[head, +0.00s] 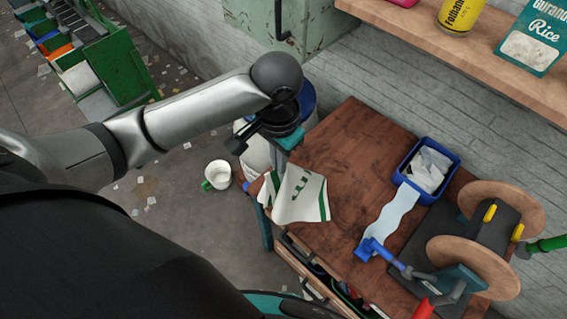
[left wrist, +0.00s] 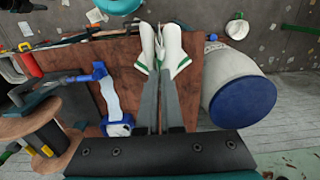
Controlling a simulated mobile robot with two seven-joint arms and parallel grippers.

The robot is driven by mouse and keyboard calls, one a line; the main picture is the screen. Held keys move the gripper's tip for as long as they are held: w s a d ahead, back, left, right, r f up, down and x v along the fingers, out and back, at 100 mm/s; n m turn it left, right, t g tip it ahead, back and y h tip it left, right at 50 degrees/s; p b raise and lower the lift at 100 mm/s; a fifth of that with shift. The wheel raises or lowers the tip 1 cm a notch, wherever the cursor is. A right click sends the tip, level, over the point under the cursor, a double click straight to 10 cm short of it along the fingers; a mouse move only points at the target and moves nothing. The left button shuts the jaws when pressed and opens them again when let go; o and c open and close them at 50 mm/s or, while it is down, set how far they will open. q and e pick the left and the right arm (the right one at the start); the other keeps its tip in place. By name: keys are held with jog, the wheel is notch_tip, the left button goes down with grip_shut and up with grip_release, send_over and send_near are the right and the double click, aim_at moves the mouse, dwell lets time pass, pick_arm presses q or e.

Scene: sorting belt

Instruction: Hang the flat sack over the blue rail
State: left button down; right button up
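The flat sack (head: 302,194) is white cloth with green stripes and print. It hangs from my left gripper (head: 283,160) at the left end of the wooden bench. In the left wrist view the two long fingers (left wrist: 160,95) are close together, and the sack (left wrist: 173,48) bulges out at both sides of their tips. A small blue end piece (head: 247,187) sticks out at the bench's left corner. It may be part of the blue rail, but the sack hides the rest; I cannot tell whether the sack touches it. My right gripper is not in view.
The wooden bench (head: 350,150) has a clear middle. A blue bin (head: 436,185) with white contents, a blue-handled tool (head: 375,249) and a wooden-disc stand (head: 485,205) occupy its right. A blue-lidded barrel (left wrist: 243,108) stands close by. A white mug (head: 217,174) is on the floor.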

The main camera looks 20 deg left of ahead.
pick_arm(q)
jog(key=s+a+r, duration=0.1)
jog(key=s+r, duration=0.1)
jog(key=r, duration=0.5)
jog(key=s+a+r, duration=0.1)
jog(key=s+r, duration=0.2)
jog(key=r, duration=0.5)
jog(key=shift+s+r, duration=0.15)
jog(key=shift+s, duration=0.1)
jog(key=shift+w, duration=0.1)
dwell(0.7)
